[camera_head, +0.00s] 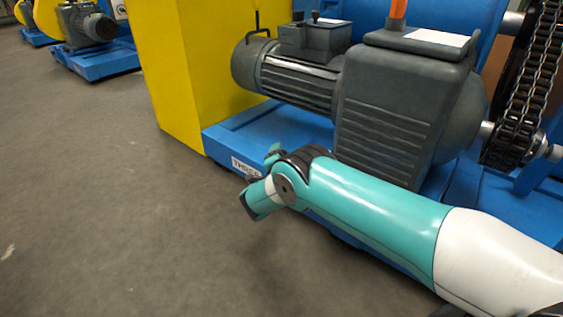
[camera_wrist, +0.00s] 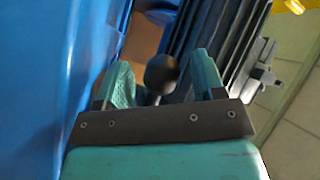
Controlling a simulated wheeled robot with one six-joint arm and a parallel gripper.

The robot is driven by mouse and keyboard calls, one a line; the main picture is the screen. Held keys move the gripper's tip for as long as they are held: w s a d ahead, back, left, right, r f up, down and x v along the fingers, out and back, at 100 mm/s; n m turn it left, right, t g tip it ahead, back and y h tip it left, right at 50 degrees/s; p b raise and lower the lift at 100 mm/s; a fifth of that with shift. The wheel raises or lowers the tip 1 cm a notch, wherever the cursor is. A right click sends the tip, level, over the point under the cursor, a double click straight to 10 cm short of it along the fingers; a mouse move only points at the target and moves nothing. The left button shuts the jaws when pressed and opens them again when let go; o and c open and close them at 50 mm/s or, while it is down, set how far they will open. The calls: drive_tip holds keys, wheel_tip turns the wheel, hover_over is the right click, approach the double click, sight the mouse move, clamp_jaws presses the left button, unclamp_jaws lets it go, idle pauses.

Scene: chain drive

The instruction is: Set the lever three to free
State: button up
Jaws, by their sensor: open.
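A dark round knob on a short pale metal stem (camera_wrist: 162,72) shows in the wrist view, between my two teal fingers; it looks like a lever end. My gripper (camera_wrist: 163,82) is open around it, with a finger on either side; I cannot tell whether either finger touches it. In the head view my gripper (camera_head: 258,186) is low in front of the blue base, beside the label THREE (camera_head: 246,168). I cannot make out the knob there, so the lever's setting cannot be told.
The blue base (camera_head: 225,138) carries a dark motor (camera_head: 295,75) and a ribbed gearbox (camera_head: 385,125), with a chain (camera_head: 525,90) at right. A yellow guard (camera_head: 190,70) stands behind. An orange part (camera_head: 397,12) rises from the gearbox. The floor at left (camera_head: 100,200) is clear.

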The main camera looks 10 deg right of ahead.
drive_tip(key=shift+w+d, duration=0.1)
drive_tip(key=shift+w, duration=0.25)
clamp_jaws()
drive_tip(key=shift+r, duration=0.15)
